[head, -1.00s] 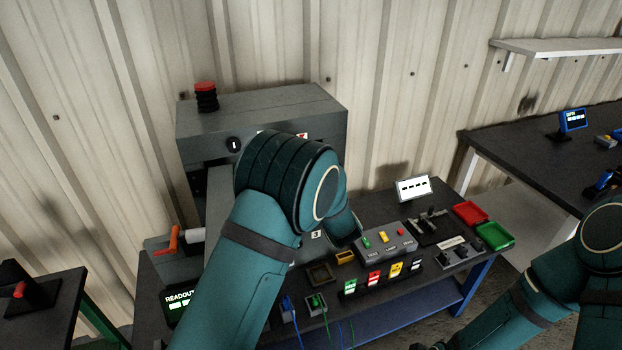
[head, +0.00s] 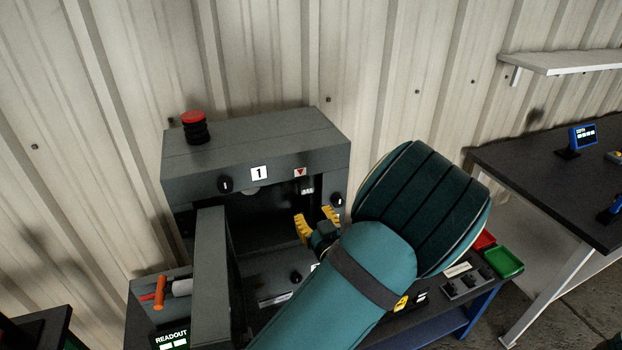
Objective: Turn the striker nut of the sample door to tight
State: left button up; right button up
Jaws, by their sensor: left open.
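The grey enclosure (head: 255,130) stands open at the front, with a "1" label above its dark opening. Its door (head: 209,265) is swung out toward me at the left of the opening. A dark round knob (head: 337,200) with a white mark sits on the right front edge, and a similar knob (head: 225,184) is at the upper left. I cannot tell for sure which part is the striker nut. My left gripper (head: 317,221) is open and empty, its yellow fingers in front of the opening's right side, just left of and below the right knob. My right gripper is out of view.
A red-capped black stack (head: 194,128) stands on top of the enclosure. An orange-handled tool (head: 160,291) and a readout (head: 171,338) are at the left. A green tray (head: 503,261) is at the right. My left arm hides much of the bench.

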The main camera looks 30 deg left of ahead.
aim_at(296, 188)
pick_arm(q)
jog(key=x, duration=1.3)
jog(key=shift+a+p, duration=0.2)
jog(key=shift+p, duration=0.2)
jog(key=shift+c, duration=0.4)
grip_shut()
